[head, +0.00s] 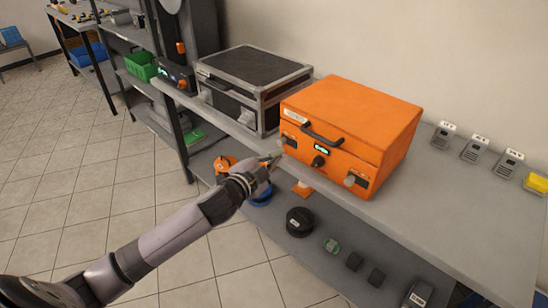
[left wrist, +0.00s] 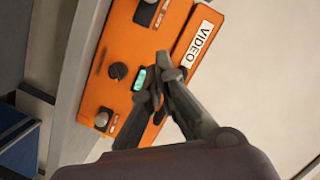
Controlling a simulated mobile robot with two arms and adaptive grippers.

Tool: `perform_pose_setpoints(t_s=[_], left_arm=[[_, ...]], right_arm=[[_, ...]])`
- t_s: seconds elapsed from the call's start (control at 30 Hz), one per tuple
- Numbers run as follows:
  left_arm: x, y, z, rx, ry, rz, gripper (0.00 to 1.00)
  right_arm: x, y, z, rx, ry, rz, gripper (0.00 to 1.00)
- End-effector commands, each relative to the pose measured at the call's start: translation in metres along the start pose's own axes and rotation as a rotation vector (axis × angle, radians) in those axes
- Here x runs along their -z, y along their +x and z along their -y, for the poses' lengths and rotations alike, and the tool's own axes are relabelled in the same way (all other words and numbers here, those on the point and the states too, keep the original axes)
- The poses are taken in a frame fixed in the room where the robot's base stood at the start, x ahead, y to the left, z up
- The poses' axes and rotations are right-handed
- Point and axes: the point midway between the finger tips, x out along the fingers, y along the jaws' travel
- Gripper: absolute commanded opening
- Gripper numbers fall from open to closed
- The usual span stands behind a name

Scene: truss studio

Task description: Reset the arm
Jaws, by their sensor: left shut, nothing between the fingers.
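My left gripper (head: 272,160) is shut and empty in the head view, just in front of the left front corner of an orange case (head: 352,118). The case is closed and has a dark handle, a small lit display and a dark knob on its front. In the left wrist view the shut fingertips (left wrist: 155,85) show over the front of the orange case (left wrist: 112,52), which bears a label reading VIDEO. I cannot tell whether the fingertips touch it. My right gripper is not in view.
The case stands on a grey bench (head: 455,205). A black case with metal edges (head: 255,75) stands left of it. Several small grey devices, one of them here (head: 475,149), and a yellow item (head: 537,183) lie to the right. A lower shelf holds dark round and square items. Tiled floor is open at left.

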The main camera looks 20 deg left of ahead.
Motion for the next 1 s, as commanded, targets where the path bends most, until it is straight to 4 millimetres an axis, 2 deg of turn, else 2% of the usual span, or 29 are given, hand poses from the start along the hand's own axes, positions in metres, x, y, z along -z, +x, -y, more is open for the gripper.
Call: perform_pose_setpoints(t_s=[0.3, 0.37, 0.47, 0.57, 0.6, 0.73, 0.87, 1.0], left_arm=[[-0.002, 0.001, -0.002, -0.002, -0.002, 0.003, 0.00], [-0.009, 0.002, -0.007, -0.009, -0.011, 0.017, 0.00], [-0.038, 0.006, -0.029, -0.038, -0.047, 0.072, 0.00], [-0.088, 0.008, -0.070, -0.088, -0.112, 0.168, 0.00], [-0.111, 0.006, -0.090, -0.111, -0.142, 0.211, 0.00], [-0.180, -0.013, -0.161, -0.187, -0.239, 0.356, 0.00], [-0.238, -0.048, -0.234, -0.262, -0.328, 0.498, 0.00], [-0.288, -0.103, -0.314, -0.339, -0.419, 0.647, 0.00]], right_arm=[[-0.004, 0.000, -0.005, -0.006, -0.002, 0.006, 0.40], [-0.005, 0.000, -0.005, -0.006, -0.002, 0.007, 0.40], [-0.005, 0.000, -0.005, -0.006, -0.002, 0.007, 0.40], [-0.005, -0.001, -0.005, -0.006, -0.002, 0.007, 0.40], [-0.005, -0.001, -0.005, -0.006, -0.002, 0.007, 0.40], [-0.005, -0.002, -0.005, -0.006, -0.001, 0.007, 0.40], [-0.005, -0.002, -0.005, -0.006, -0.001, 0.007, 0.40], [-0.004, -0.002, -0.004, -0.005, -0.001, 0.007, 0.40]])
